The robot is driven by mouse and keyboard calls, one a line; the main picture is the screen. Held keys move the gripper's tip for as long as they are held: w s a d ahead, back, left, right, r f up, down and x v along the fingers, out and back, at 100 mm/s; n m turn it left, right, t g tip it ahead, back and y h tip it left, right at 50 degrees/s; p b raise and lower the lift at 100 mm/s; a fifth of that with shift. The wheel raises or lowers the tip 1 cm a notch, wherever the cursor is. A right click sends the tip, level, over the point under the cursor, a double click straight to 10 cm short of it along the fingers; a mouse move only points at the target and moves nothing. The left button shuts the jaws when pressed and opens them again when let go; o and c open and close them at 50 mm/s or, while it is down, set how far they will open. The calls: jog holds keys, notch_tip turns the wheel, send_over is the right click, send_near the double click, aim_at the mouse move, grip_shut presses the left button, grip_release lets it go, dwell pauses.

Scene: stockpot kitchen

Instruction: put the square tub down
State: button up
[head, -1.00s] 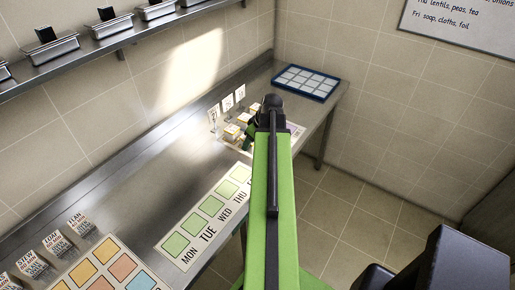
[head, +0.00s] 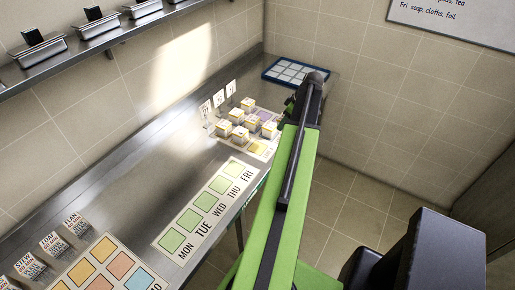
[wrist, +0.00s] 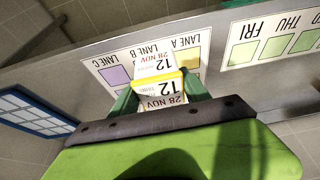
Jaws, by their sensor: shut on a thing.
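My gripper (wrist: 162,98) is shut on a square tub (wrist: 160,84) in the wrist view. The tub is white with a yellow band and printed labels reading 28 NOV and 12. A green finger shows on each side of it. Behind it lies the lane mat (wrist: 119,92), with a purple square by LANE C and a yellow one by LANE A; the tub covers part of the middle. Any gap beneath the tub is hidden. In the head view my gripper (head: 289,104) is right of the lane mat (head: 258,157), and the held tub is hidden by my arm.
Several similar tubs (head: 238,134) stand on the lane mat, with small cards (head: 218,98) behind them. A blue-edged grid board (head: 287,72) lies at the counter's far end. The weekday strip (head: 190,230) lies nearer. Bare metal counter (head: 140,170) shows left of it.

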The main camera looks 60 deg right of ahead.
jog(key=w+a+f+b, duration=0.2)
jog(key=w, duration=0.1)
jog(key=w+a+f+b, duration=0.2)
jog(key=w, duration=0.1)
jog(key=w+a+f+b, duration=0.2)
jog(key=w+f+b, duration=0.1)
jog(key=shift+a, duration=0.25)
jog(key=shift+w+a, duration=0.2)
jog(key=shift+w, duration=0.15)
notch_tip(320, 180, down, 4)
jog(key=b, duration=0.4)
jog(key=shift+f, duration=0.2)
jog(key=shift+r, duration=0.2)
jog(key=shift+f, duration=0.1)
jog(key=o, duration=1.1)
jog(key=shift+f, duration=0.1)
jog(key=o, duration=0.4)
